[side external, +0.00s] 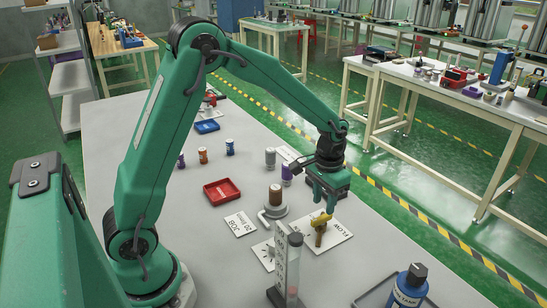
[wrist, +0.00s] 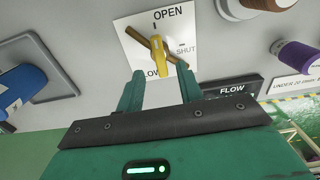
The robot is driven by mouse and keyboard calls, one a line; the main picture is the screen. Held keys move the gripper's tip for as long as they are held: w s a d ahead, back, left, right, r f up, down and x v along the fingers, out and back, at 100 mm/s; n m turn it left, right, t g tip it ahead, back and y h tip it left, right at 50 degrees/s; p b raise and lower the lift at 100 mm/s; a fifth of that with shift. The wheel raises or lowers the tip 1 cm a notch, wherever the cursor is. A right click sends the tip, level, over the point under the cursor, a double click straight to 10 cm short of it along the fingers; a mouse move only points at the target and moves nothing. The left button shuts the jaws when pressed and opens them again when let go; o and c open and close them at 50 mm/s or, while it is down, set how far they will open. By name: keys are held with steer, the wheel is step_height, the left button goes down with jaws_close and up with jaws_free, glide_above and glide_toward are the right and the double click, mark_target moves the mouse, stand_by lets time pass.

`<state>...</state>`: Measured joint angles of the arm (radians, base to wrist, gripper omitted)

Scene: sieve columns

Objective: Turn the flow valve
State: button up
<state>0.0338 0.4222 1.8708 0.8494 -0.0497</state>
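In the wrist view the valve's yellow lever (wrist: 158,46) stands over the plate marked OPEN at the top and SHUT at the right. The brass bar lies at a slant across it; the exact lever angle is hard to tell. My gripper (side external: 326,200) points down just above the valve. In the wrist view my gripper (wrist: 160,75) has its two green fingers apart, one on each side of the valve's lower end. Nothing is clearly gripped.
A clear upright tube with a scale (side external: 294,262) stands close in front of the valve. A brown-topped column (side external: 275,196) stands to its left. A red tray (side external: 222,191), a blue bottle (side external: 409,286) in a dark tray and several small vials share the table.

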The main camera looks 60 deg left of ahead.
mark_target(320, 217)
steer(key=shift+r, duration=1.55)
steer(key=shift+r, duration=0.1)
steer(key=s+r+t, duration=0.2)
steer(key=s+r, duration=0.4)
steer(key=s, duration=0.4)
steer(key=s+a+r+t, duration=0.1)
steer(key=s+r+t, duration=0.2)
steer(key=s+r, duration=0.4)
steer(key=s, duration=0.4)
steer(key=shift+s+a+t, duration=0.25)
steer(key=shift+s+t, duration=0.05)
